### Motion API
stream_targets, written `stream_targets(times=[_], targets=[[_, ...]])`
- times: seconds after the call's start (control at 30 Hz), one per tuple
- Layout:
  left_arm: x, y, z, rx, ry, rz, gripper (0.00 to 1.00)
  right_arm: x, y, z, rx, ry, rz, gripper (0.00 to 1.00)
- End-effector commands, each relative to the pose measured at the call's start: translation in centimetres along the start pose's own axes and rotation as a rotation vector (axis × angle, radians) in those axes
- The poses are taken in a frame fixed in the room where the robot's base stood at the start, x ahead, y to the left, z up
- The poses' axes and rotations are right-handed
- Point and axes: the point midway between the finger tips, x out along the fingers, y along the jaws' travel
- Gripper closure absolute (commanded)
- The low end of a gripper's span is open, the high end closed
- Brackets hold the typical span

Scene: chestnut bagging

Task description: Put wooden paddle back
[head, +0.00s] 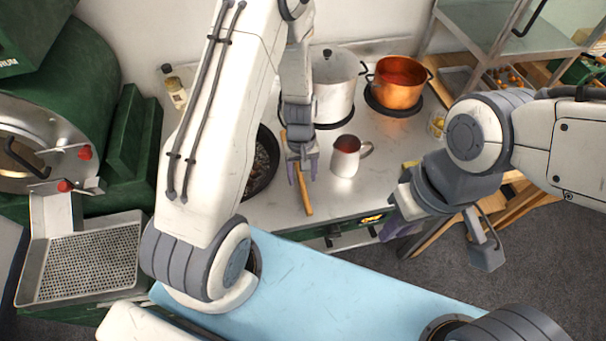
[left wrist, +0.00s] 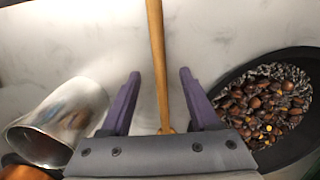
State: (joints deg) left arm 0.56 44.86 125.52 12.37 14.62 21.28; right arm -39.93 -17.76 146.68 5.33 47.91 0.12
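The wooden paddle (head: 304,196) appears to lie on the counter between the pan and the metal mug, with one end toward the front edge. My left gripper (head: 303,172) is over it, pointing down. In the left wrist view, the paddle handle (left wrist: 157,62) runs between the two purple fingers of my left gripper (left wrist: 158,92), with a gap on both sides. The paddle's far part is hidden behind the gripper. My right gripper (head: 442,240) is empty with its fingers wide apart, right of the counter's front corner.
A dark pan of chestnuts (left wrist: 262,105) is close on one side of my left gripper, a metal mug (head: 346,160) on the other. A steel pot (head: 334,88) and copper pot (head: 398,84) stand behind. A perforated tray (head: 85,265) is at left.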

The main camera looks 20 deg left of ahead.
Motion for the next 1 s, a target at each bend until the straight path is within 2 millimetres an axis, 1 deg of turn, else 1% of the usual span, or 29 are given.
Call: stream_targets(times=[0.2, 0.33, 0.47, 0.7, 0.83, 1.0], targets=[[0.0, 0.0, 0.0, 0.000, 0.000, 0.000, 0.38, 0.0, 0.0, 0.0, 0.000, 0.000, 0.000, 0.79], [-0.9, 0.1, -0.1, 0.000, 0.002, 0.002, 0.38, 0.1, 0.0, 0.0, 0.000, 0.000, 0.000, 0.79], [-3.0, 0.1, -0.1, 0.000, 0.005, 0.003, 0.38, 0.3, 0.0, 0.0, 0.000, 0.000, 0.000, 0.79], [-7.7, 0.1, -0.1, 0.001, 0.005, 0.004, 0.38, 0.9, 0.1, 0.1, 0.000, 0.000, 0.000, 0.79], [-9.4, 0.1, -0.1, 0.000, 0.003, 0.002, 0.38, 1.1, 0.1, 0.1, -0.001, 0.000, 0.000, 0.79], [-10.4, 0.0, -0.1, 0.000, 0.001, 0.000, 0.38, 1.1, 0.1, 0.1, -0.001, 0.000, 0.000, 0.79]])
